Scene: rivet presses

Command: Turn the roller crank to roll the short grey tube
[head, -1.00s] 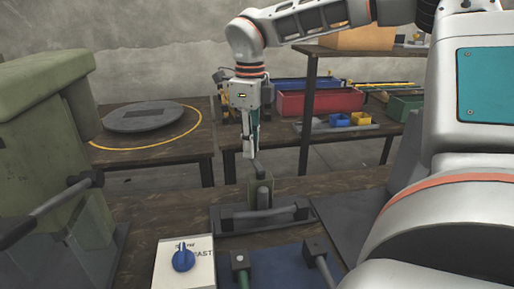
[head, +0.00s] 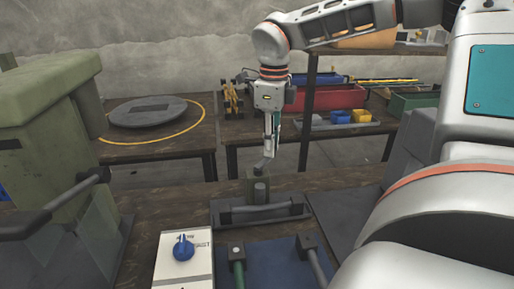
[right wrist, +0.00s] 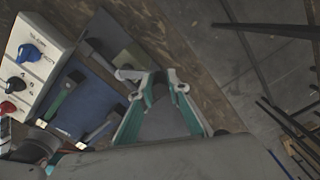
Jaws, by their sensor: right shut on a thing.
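The roller (head: 258,221) stands on the bench as a dark base with a horizontal grey bar (head: 260,211) between end posts. Its crank (head: 264,166) rises behind the bar, leaning to the right. My right gripper (head: 270,151) points down over it, shut on the crank's upper end. In the right wrist view my right gripper's teal fingers (right wrist: 151,78) come close together, with a dark grey part between them. I cannot tell whether the grey bar is the short grey tube or part of the roller. My left gripper is not in view.
A green press (head: 50,120) with a grey lever stands at the left. A white box with a blue knob (head: 183,247) is at the front, beside a blue mat (head: 270,262) with a green-handled and a grey-handled part. Behind are a turntable (head: 155,111) and a red bin (head: 330,98).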

